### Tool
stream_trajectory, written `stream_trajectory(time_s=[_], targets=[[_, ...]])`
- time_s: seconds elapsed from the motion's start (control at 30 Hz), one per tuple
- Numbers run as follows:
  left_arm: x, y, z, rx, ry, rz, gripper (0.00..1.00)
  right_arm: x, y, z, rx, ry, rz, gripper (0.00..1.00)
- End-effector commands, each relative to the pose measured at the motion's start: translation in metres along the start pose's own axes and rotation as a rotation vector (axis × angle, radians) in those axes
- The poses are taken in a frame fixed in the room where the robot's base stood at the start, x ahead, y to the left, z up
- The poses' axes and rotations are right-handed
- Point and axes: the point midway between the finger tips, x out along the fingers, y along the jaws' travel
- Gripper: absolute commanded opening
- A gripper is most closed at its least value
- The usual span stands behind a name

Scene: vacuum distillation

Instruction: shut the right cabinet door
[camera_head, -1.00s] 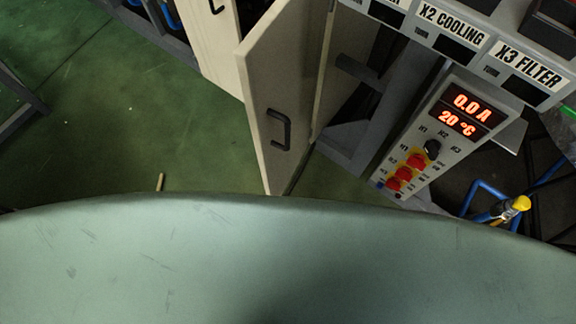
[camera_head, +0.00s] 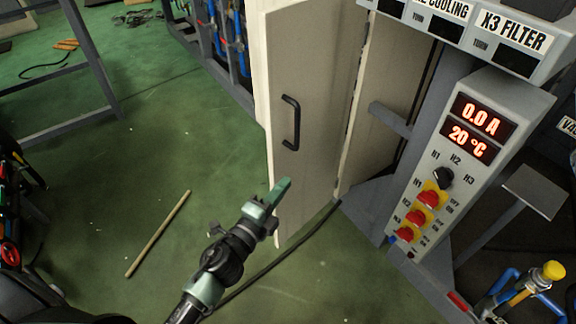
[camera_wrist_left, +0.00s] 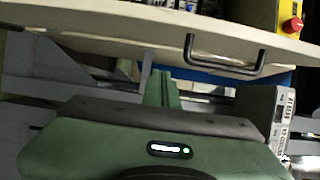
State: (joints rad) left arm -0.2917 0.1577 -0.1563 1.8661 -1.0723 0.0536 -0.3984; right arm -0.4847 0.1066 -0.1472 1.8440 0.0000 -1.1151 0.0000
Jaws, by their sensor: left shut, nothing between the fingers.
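The cream cabinet door (camera_head: 318,95) with a black bar handle (camera_head: 291,122) stands open in the head view, its face turned towards me. My left gripper (camera_head: 280,191) is shut and empty, in front of the door's lower left part and below the handle. I cannot tell whether it touches the door. In the left wrist view the gripper's green fingers (camera_wrist_left: 160,88) are together and point at the cream door (camera_wrist_left: 120,32). The handle (camera_wrist_left: 225,66) is to their right there. My right gripper is not in view.
A grey control panel (camera_head: 470,160) with red displays and knobs stands right of the door. A wooden stick (camera_head: 158,234) lies on the green floor at left, and a black cable (camera_head: 290,252) runs below the door. A grey frame (camera_head: 88,58) stands at far left.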

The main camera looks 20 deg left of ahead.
Motion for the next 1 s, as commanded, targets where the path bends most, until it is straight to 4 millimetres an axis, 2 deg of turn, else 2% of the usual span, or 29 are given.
stream_trajectory(time_s=[0.2,0.37,0.5,0.6,1.0], targets=[[0.049,-0.002,0.000,0.000,0.001,-0.002,0.00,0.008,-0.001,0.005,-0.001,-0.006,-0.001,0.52],[0.081,-0.001,0.000,-0.002,-0.001,-0.002,0.00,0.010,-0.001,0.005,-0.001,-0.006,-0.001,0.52],[0.084,0.000,0.023,0.000,-0.002,0.001,0.00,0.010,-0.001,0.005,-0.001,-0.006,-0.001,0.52],[0.086,0.001,0.032,-0.001,-0.001,0.003,0.00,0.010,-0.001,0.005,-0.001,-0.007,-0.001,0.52],[0.088,0.001,0.039,-0.003,0.000,0.002,0.00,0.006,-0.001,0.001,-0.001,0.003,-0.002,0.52]])
